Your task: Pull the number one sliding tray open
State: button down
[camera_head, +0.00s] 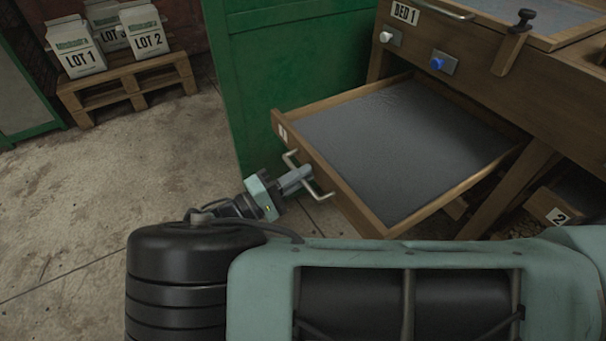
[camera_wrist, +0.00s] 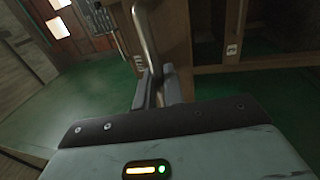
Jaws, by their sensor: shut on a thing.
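The number one sliding tray (camera_head: 400,145) is a wooden-framed drawer with a grey bottom. It stands well out from under the wooden bed frame in the head view, and its bottom looks empty. A small label with a 1 (camera_head: 283,133) is on its front. A metal bar handle (camera_head: 291,160) is fixed to that front, and the handle also shows in the wrist view (camera_wrist: 146,38). My gripper (camera_head: 303,178) is at the tray's front, shut on the handle. In the wrist view its fingers (camera_wrist: 157,88) sit on either side of the bar.
A tray labelled 2 (camera_head: 558,216) is lower right, under the bed. The bed (camera_head: 480,75) carries a white knob (camera_head: 386,37) and a blue knob (camera_head: 437,63). A green panel (camera_head: 290,60) stands behind the tray. A pallet (camera_head: 130,85) with lot bags is at upper left. Floor at left is clear.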

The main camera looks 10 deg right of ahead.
jog(key=c, duration=1.6)
grip_release()
jog(key=b+v, duration=0.3)
jog(key=v, duration=1.4)
jog(key=shift+a+f, duration=0.1)
jog(key=shift+a, duration=0.15)
jog(key=shift+a, duration=0.1)
